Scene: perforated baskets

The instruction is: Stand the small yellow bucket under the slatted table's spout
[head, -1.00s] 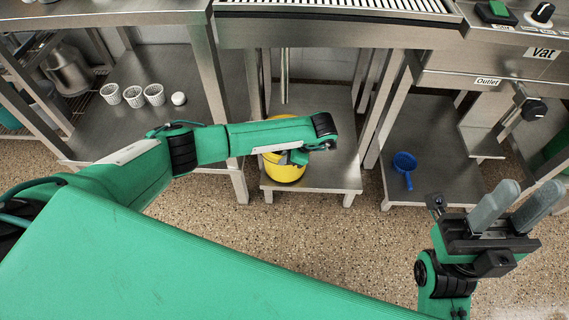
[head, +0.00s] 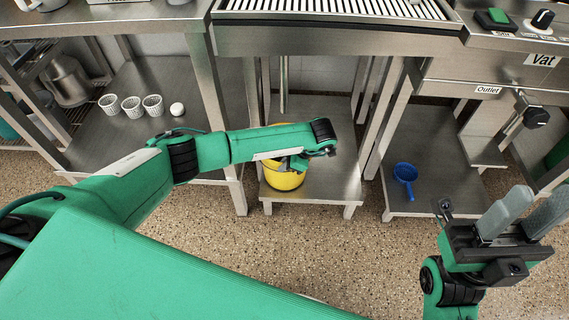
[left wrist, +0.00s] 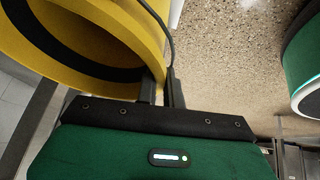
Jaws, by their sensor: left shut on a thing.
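The yellow bucket (head: 284,182) is at the front left of the low shelf (head: 335,182) below the slatted table (head: 330,12). I cannot tell whether it rests on the shelf or hangs just above it. The spout (head: 283,85) comes down from the table, farther back than the bucket's visible front. My left gripper (head: 297,164) is shut on the bucket's wall at the rim; its forearm hides much of the bucket. In the left wrist view the bucket (left wrist: 130,25) is tilted across the upper left, with the fingers (left wrist: 161,90) at its edge. My right gripper (head: 538,205) is open and empty.
Table legs (head: 380,120) stand on both sides of the low shelf. A blue scoop (head: 404,173) lies on the right shelf. Several white perforated cups (head: 131,106) and a white ball (head: 177,109) are on the left shelf. The floor in front is clear.

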